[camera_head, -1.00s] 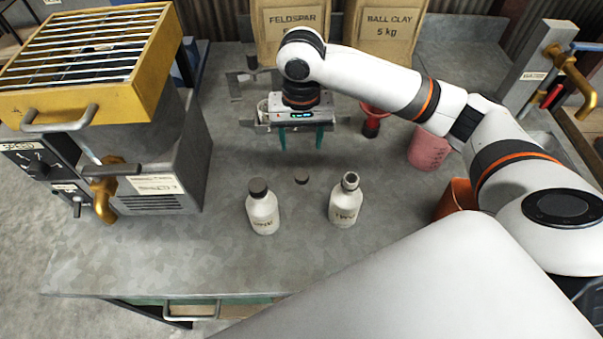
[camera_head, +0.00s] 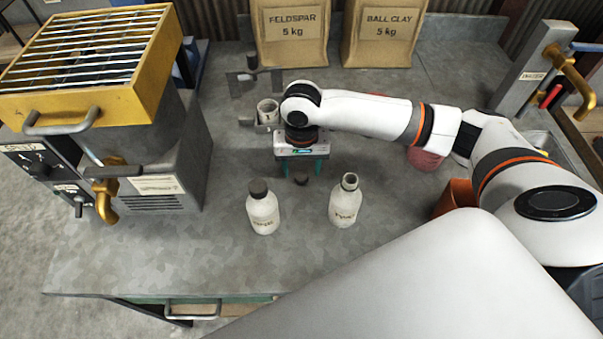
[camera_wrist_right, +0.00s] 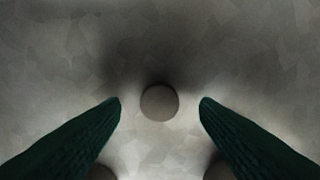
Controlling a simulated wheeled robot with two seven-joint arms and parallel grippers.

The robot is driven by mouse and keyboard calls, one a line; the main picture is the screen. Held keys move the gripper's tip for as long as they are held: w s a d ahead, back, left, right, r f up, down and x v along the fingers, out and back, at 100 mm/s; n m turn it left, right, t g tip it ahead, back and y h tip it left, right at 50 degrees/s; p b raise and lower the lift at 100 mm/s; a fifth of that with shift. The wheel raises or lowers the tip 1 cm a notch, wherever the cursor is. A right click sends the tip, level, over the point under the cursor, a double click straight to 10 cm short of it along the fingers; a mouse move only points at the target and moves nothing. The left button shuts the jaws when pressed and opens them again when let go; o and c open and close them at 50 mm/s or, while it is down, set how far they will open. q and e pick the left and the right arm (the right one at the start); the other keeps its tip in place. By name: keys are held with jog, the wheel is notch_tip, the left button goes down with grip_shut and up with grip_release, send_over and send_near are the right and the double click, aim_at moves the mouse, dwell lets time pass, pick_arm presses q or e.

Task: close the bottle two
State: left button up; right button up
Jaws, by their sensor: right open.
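A small dark round cap (camera_head: 301,179) lies on the bench behind and between two white bottles. The right-hand bottle (camera_head: 344,202) stands upright with an open mouth. The left-hand bottle (camera_head: 263,210) stands upright with a dark cap on it. I cannot read their labels clearly. My right gripper (camera_head: 302,168) points down, open and empty, above the cap. In the right wrist view the cap (camera_wrist_right: 159,102) sits centred between and just beyond the two green fingertips, apart from both. The bottles show only partly at the bottom edge there. My left gripper is out of view.
A grey machine with a yellow slatted top (camera_head: 85,60) stands at the left. Feldspar (camera_head: 290,35) and ball clay (camera_head: 384,35) bags stand at the back. The bench front is clear.

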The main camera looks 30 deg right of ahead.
aim_at(302, 175)
notch_tip(302, 175, down, 2)
dwell(0.4)
jog(key=c, duration=1.1)
jog(key=shift+o, duration=0.2)
jog(key=shift+r, duration=0.15)
notch_tip(302, 175, up, 10)
